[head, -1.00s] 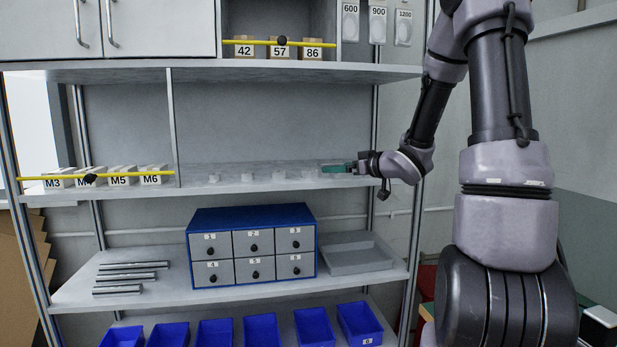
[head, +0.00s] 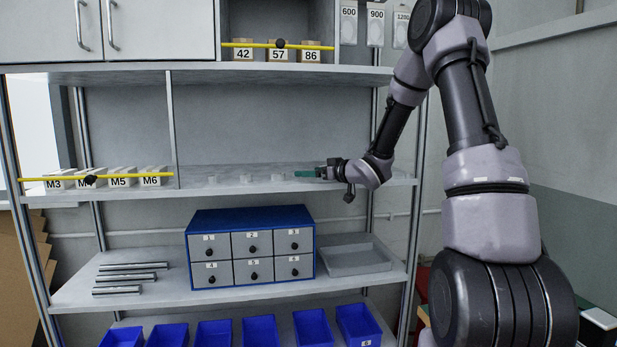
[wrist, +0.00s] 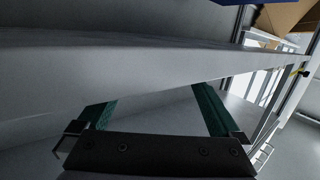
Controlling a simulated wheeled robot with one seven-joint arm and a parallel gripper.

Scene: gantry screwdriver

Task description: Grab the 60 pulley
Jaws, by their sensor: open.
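Small pale pulleys stand in a row on the middle shelf: a left one (head: 212,179), a middle one (head: 246,178) and a right one (head: 278,177). No number is readable on them, so I cannot tell which is the 60 pulley. My gripper (head: 303,174), with green fingers, reaches in at shelf height just right of the right visible pulley. In the wrist view my gripper (wrist: 155,103) has its two green fingers wide apart. No pulley shows between them there; the shelf's front edge crosses that view.
The shelf board (head: 200,187) has bare room around the pulleys. A divider (head: 173,130) separates them from the M3 to M6 boxes (head: 120,178) and a yellow bar. The upper shelf (head: 270,72) hangs above; a blue drawer unit (head: 252,215) and grey tray (head: 355,258) stand below.

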